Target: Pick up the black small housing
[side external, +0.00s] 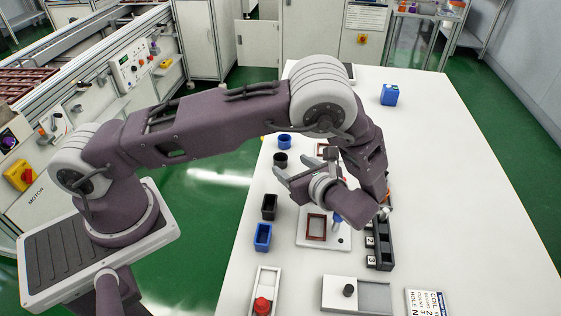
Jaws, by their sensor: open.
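A black rectangular open-topped housing (269,206) stands upright near the left edge of the white table. A black round cup-like housing (280,159) stands farther back along the same edge. The picture does not tell by name which black one is the small housing.
A blue rectangular housing (262,237) and a blue round one (284,141) stand along the same edge. A white plate with a brown frame (316,227) and a black slotted rack (380,245) lie to the right. The table's far right is mostly clear.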

